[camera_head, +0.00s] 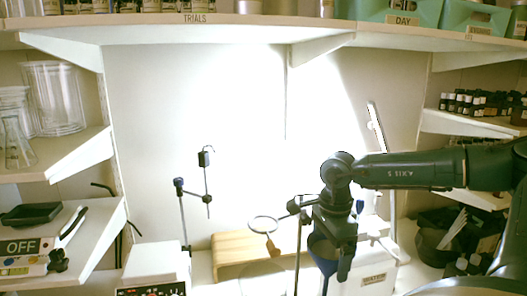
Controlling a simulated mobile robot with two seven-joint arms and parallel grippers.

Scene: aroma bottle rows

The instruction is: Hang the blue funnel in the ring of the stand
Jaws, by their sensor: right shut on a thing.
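The blue funnel (318,250) is in the grasp of my right gripper (340,265), low and right of centre. The gripper's body covers part of the funnel, and its stem runs down toward the bottom edge of the picture. The stand's upright rod (298,265) is just left of the funnel. The stand's ring (264,224) reaches out to the left of the rod, and it looks empty. The funnel is apart from the ring, on the other side of the rod in this picture. My left gripper is not in view.
A wooden box or stool (232,248) is behind the ring. A second stand with a clamp (182,215) is to the left, above a white device (153,265). A white box (375,275) sits behind the right gripper. Shelves with glassware and bottles line both sides.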

